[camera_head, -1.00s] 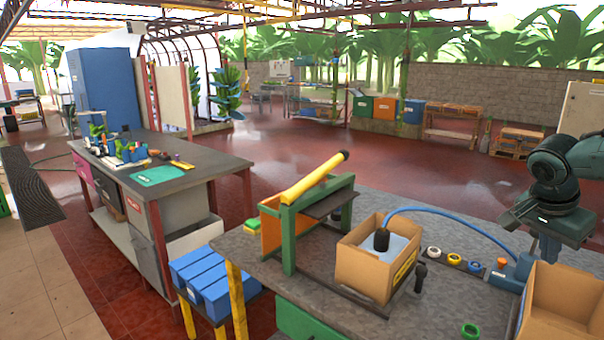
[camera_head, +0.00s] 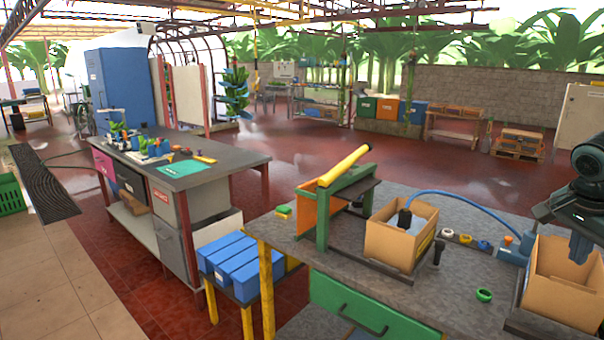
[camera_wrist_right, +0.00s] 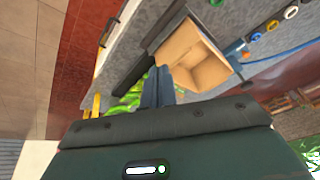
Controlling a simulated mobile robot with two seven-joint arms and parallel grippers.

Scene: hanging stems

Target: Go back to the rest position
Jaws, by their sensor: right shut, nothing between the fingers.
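My right gripper (camera_head: 580,250) is at the right edge of the head view, above an open, empty-looking cardboard box (camera_head: 565,285). In the right wrist view its two blue-grey fingers (camera_wrist_right: 158,88) are together with nothing between them. The empty box (camera_wrist_right: 192,55) shows just beyond the fingertips there. Whether the fingers touch the box cannot be told. My left gripper is not in view.
A grey workbench (camera_head: 340,262) carries another cardboard box (camera_head: 392,240) with a blue hose, a green-and-yellow stand (camera_head: 345,190) and several tape rolls. Blue bins (camera_head: 235,265) stand left of it. A second table (camera_head: 210,182) is further left. Red floor lies open behind.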

